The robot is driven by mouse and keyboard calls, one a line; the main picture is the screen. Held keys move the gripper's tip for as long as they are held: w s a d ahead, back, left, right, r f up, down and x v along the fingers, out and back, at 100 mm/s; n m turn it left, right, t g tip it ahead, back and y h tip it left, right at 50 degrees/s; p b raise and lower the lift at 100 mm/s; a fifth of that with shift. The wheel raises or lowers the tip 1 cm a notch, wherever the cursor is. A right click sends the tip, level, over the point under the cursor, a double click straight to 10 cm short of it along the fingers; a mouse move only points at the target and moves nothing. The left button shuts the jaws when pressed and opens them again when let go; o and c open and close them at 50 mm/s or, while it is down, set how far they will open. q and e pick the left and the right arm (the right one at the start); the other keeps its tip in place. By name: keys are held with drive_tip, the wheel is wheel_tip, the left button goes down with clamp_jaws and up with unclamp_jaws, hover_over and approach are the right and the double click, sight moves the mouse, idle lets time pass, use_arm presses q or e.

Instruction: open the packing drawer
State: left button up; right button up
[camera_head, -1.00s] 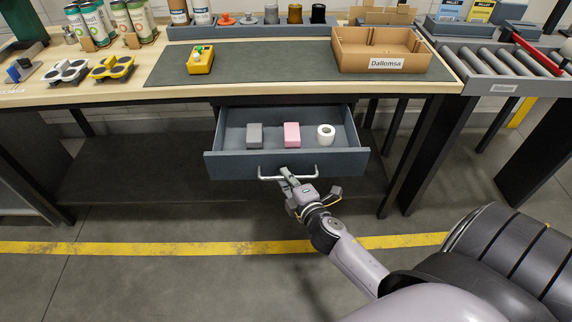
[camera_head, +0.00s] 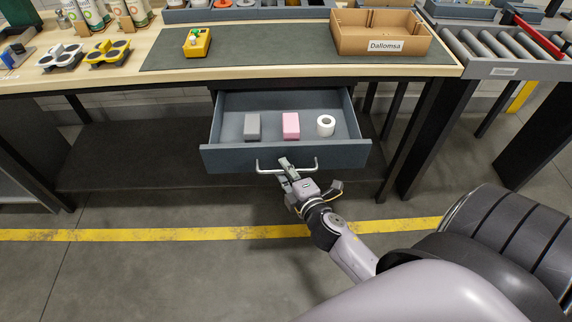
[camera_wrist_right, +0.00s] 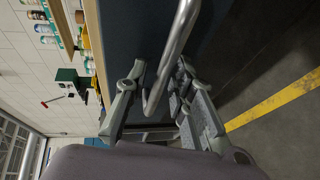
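The packing drawer is a dark blue-grey drawer (camera_head: 225,158) under the workbench, pulled out in the head view. A grey block (camera_head: 252,126), a pink block (camera_head: 291,125) and a white roll (camera_head: 325,125) lie inside it. Its silver bar handle (camera_head: 312,166) is on the front. My right gripper (camera_head: 286,168) is at the handle's middle. My left gripper is not in view.
On the workbench (camera_head: 110,78) stand a cardboard box (camera_head: 385,46), a yellow device (camera_head: 197,42) and holders with round cups (camera_head: 108,52). A roller conveyor (camera_head: 500,65) is at the right. Black table legs flank the drawer. The floor in front is clear, with a yellow line (camera_head: 180,235).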

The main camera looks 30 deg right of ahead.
drive_tip(key=shift+o, duration=0.4)
drive_tip(key=v, duration=1.2)
